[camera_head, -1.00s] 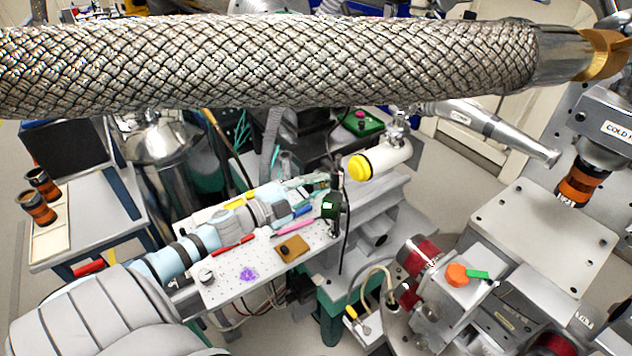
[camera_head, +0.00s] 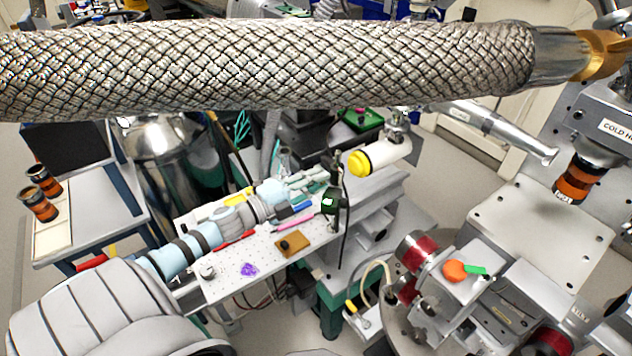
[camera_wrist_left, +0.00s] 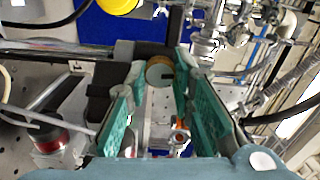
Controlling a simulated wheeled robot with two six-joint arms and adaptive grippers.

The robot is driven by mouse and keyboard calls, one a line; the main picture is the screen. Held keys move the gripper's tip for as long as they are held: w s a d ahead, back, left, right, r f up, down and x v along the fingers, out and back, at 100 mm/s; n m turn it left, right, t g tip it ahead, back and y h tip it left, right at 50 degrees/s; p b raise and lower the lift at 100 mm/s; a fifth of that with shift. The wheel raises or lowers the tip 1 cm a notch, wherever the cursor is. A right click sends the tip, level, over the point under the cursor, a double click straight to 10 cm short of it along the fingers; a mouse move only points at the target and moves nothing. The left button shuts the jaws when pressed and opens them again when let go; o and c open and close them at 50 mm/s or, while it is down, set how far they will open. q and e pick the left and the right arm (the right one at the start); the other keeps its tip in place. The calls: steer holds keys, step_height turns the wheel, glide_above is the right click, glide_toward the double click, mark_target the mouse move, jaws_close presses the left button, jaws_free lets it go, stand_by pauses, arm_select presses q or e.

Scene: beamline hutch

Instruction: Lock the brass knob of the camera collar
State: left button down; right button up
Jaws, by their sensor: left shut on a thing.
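My left gripper (camera_head: 308,186) reaches in from the left over the perforated plate, with its tips at a small dark post (camera_head: 335,198). In the left wrist view, the round brass knob (camera_wrist_left: 160,71) with a dark slot sits between the tips of my left gripper (camera_wrist_left: 160,76). The green-padded fingers are shut on it near their ends. A black block (camera_wrist_left: 108,77), perhaps part of the camera collar, is beside and behind the knob. In the head view the knob is hidden, and I cannot make out the collar clearly. My right gripper is in neither view.
A thick braided hose (camera_head: 270,68) crosses the top of the head view. A white cylinder with a yellow cap (camera_head: 359,164) is just right of the gripper. The perforated plate (camera_head: 225,287) carries pens, a brown block (camera_head: 292,245) and a purple piece (camera_head: 249,269).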

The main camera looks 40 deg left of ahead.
arm_select(q)
steer(key=shift+r, duration=0.1)
steer(key=c, duration=1.4)
jaws_free()
steer(key=shift+s, duration=0.1)
steer(key=v, duration=0.7)
steer(key=shift+s, duration=0.4)
steer(key=shift+a, duration=0.1)
